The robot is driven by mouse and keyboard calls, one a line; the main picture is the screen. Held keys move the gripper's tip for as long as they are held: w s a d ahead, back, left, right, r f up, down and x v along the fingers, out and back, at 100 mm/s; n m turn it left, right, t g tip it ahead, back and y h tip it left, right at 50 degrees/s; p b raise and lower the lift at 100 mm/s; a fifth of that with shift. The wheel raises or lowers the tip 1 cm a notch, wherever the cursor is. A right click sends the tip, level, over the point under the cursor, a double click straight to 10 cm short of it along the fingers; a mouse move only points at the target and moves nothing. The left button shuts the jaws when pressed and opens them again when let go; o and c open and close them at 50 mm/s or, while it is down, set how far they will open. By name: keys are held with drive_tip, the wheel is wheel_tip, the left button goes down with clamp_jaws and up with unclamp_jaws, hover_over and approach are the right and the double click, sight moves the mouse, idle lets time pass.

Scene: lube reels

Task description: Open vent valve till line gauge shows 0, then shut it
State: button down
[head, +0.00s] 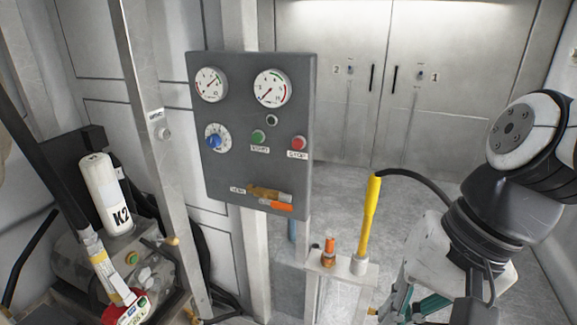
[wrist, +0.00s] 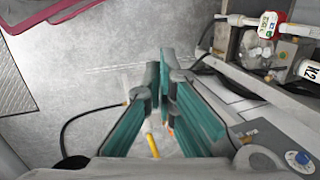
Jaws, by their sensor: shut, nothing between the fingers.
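The vent valve (head: 264,191) is a brass fitting low on the grey control panel (head: 228,130), beside a small label. Its orange handle (head: 277,206) lies nearly level, pointing right. Two round gauges sit at the panel's top. The left gauge (head: 210,84) has its needle up to the right; the right gauge (head: 272,88) has its needle toward the lower left. Their captions are too small to read. My gripper (head: 415,306) is low at the right, apart from the panel. In the wrist view its teal fingers (wrist: 165,72) are shut and empty.
A blue knob (head: 213,141), green button (head: 258,137) and red button (head: 299,143) are on the panel. A yellow upright handle (head: 370,215) with a black hose stands between panel and gripper. A K2 cylinder (head: 105,192) is at left. Floor before the doors is clear.

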sight(275, 204)
drive_tip(key=w+a+f+m+g+y+b, duration=0.2)
drive_tip(key=w+a+f+m+y+b, duration=0.9)
drive_tip(key=w, duration=0.3)
drive_tip(key=w+d+f+m+t+y+b, duration=0.2)
drive_tip(key=w+f+m+t+b, duration=0.4)
drive_tip(key=w+m, duration=0.25)
drive_tip(key=w+d+f+m+t+y+b, duration=0.25)
drive_tip(key=w+f+m+t+b, duration=0.25)
drive_tip(key=w+f+m, duration=0.4)
drive_tip(key=w+a+r+n+h+b, duration=0.1)
drive_tip(key=w+a+r+n+b, duration=0.1)
drive_tip(key=w+a+r+b, duration=0.2)
drive_tip(key=shift+w+a+r, duration=1.35)
drive_tip(key=shift+w+a, duration=0.4)
drive_tip(key=shift+w, duration=0.3)
drive_tip(key=shift+r, duration=0.1)
drive_tip(key=shift+r+h+p, duration=0.15)
drive_tip(key=shift+h+p, duration=0.2)
drive_tip(key=shift+p, duration=0.45)
